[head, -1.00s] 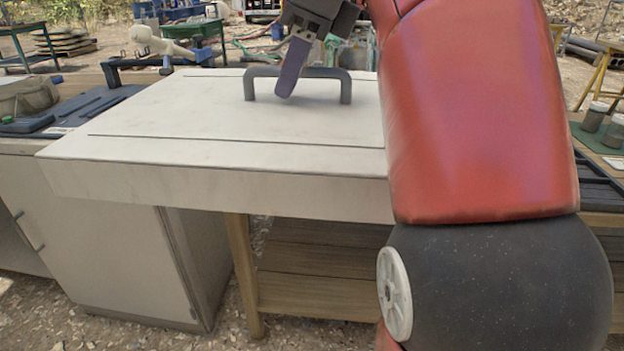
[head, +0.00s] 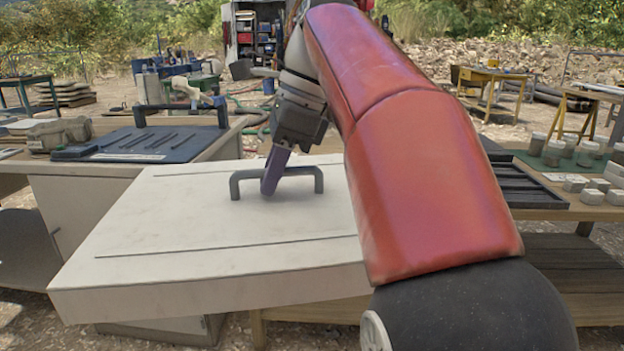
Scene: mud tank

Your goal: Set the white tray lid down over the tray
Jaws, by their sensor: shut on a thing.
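The white tray lid (head: 190,225) is a broad, flat slab with a grey bar handle (head: 309,170) on top. My gripper (head: 272,178) reaches down from above and is shut on the handle near its left-middle part. The lid is in the air and looks slightly tilted, its near left corner toward the camera. My red arm covers the lid's right side. No tray that I can make out shows beneath it; the lid may hide it.
A dark blue panel (head: 155,143) with a raised handle lies on the bench at left. At right, a black rack (head: 520,185) and several jars (head: 555,152) and pale blocks (head: 592,197) stand on a wooden table. Rubble ground lies between.

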